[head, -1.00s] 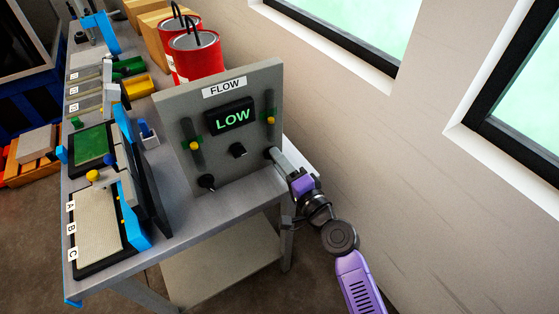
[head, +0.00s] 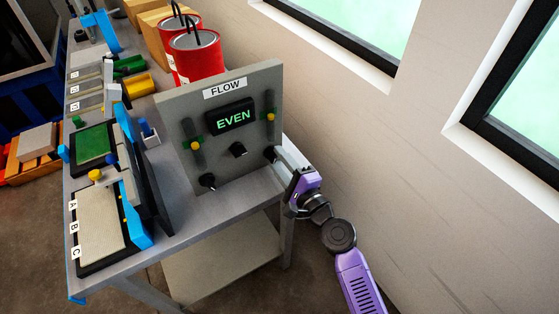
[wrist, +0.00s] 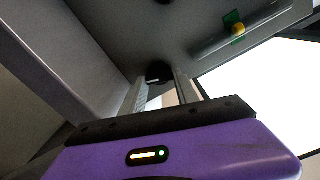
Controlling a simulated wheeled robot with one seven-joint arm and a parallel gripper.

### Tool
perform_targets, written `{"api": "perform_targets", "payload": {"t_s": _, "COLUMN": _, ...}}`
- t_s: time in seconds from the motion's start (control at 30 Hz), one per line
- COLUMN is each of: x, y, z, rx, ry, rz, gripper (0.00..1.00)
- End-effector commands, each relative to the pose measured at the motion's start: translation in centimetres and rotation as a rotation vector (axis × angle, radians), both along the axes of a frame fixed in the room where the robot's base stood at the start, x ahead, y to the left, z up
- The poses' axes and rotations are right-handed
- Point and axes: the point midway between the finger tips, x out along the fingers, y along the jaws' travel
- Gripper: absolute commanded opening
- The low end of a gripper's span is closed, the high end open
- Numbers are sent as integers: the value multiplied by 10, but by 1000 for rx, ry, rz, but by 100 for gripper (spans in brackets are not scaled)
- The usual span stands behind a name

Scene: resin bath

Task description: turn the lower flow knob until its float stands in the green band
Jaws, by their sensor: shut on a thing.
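The grey FLOW panel (head: 222,160) stands upright on the bench, and its display (head: 233,117) reads EVEN. My gripper (head: 277,156) is shut on the right-hand dark knob (head: 269,154), near the panel's right edge. In the wrist view this knob (wrist: 158,72) sits between the two fingertips and is partly covered by them. Above it, the right yellow float (head: 271,117) is in its slot at the green band; in the wrist view the float (wrist: 238,29) overlaps the green patch (wrist: 232,18). The left yellow float (head: 196,146) is also beside green. A left knob (head: 207,181) and a middle knob (head: 238,150) are untouched.
Red cans (head: 196,58) stand behind the panel. A bench (head: 190,220) with trays and blue holders extends to the left. The wall (head: 420,190) with windows is on the right, close to my arm. There is free room between the bench's right edge and the wall.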

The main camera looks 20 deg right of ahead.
Motion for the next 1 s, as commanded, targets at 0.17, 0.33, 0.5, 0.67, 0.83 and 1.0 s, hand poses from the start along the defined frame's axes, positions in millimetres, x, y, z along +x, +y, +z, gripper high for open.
{"api": "perform_targets", "payload": {"t_s": 0.17, "x": 0, "y": -2, "z": -2, "rx": 1, "ry": 3, "rz": -3, "gripper": 0}}
{"api": "perform_targets", "payload": {"t_s": 0.33, "x": 0, "y": -2, "z": -2, "rx": 0, "ry": 2, "rz": -3, "gripper": 38}}
{"api": "perform_targets", "payload": {"t_s": 0.5, "x": 0, "y": -1, "z": -1, "rx": 0, "ry": 2, "rz": -3, "gripper": 58}}
{"api": "perform_targets", "payload": {"t_s": 0.67, "x": 0, "y": -1, "z": -1, "rx": 1, "ry": 2, "rz": -2, "gripper": 58}}
{"api": "perform_targets", "payload": {"t_s": 0.83, "x": -5, "y": -2, "z": -1, "rx": 1, "ry": 1, "rz": -2, "gripper": 58}}
{"api": "perform_targets", "payload": {"t_s": 1.0, "x": -27, "y": -9, "z": -2, "rx": 0, "ry": 2, "rz": -3, "gripper": 58}}
